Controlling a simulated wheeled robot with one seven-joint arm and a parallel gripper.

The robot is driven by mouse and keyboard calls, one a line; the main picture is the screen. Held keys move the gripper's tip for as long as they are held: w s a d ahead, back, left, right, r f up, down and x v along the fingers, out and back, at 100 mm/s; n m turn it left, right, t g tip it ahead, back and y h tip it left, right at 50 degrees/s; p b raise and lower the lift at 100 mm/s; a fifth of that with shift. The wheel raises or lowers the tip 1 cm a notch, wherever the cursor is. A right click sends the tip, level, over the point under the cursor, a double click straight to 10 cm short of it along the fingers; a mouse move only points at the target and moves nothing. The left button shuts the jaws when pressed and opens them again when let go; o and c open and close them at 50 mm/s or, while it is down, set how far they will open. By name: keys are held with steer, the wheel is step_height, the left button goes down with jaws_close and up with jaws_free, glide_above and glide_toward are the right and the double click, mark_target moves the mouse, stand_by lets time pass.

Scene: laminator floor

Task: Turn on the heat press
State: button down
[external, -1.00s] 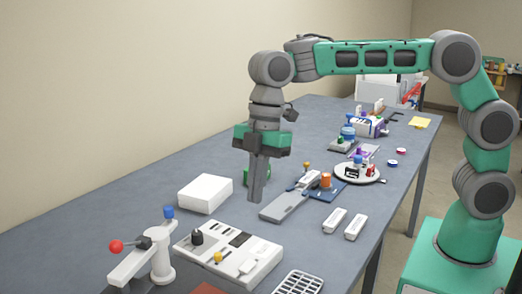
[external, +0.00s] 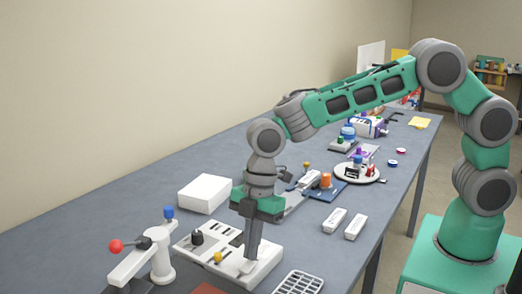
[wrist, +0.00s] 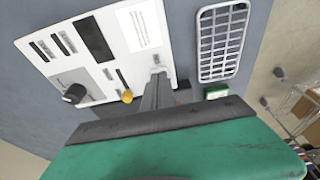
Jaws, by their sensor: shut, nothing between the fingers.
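A white control box (external: 228,270), likely the heat press control, lies flat at the front of the table. It has a black knob (external: 197,238), a small yellow-orange knob (external: 217,257) and dark slots. The black knob (wrist: 74,93) and yellow-orange knob (wrist: 127,96) also show in the wrist view. My gripper (external: 249,256) is shut and empty, pointing down at the right part of the box. In the wrist view its fingertips (wrist: 157,78) are right by a small white switch-like part (wrist: 156,61), which they partly hide. I cannot tell whether they touch it.
A white lever stand (external: 160,258) with a red ball and blue knob stands left of the box. A white grid rack (external: 298,283) lies to its right. A white block (external: 205,193) is behind. Two white bars (external: 345,222) and a round plate (external: 357,175) are farther right.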

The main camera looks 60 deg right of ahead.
steer(key=shift+d+f+y+b, duration=0.3)
steer(key=shift+f+b, duration=0.35)
steer(key=shift+b, duration=0.15)
steer(key=shift+f+y+b, duration=0.1)
steer(key=shift+y+b, duration=0.3)
steer(key=shift+r, duration=0.25)
steer(key=shift+p, duration=0.3)
steer(key=shift+a, duration=0.15)
steer(key=shift+a+r, duration=0.25)
steer(key=shift+a, duration=0.4)
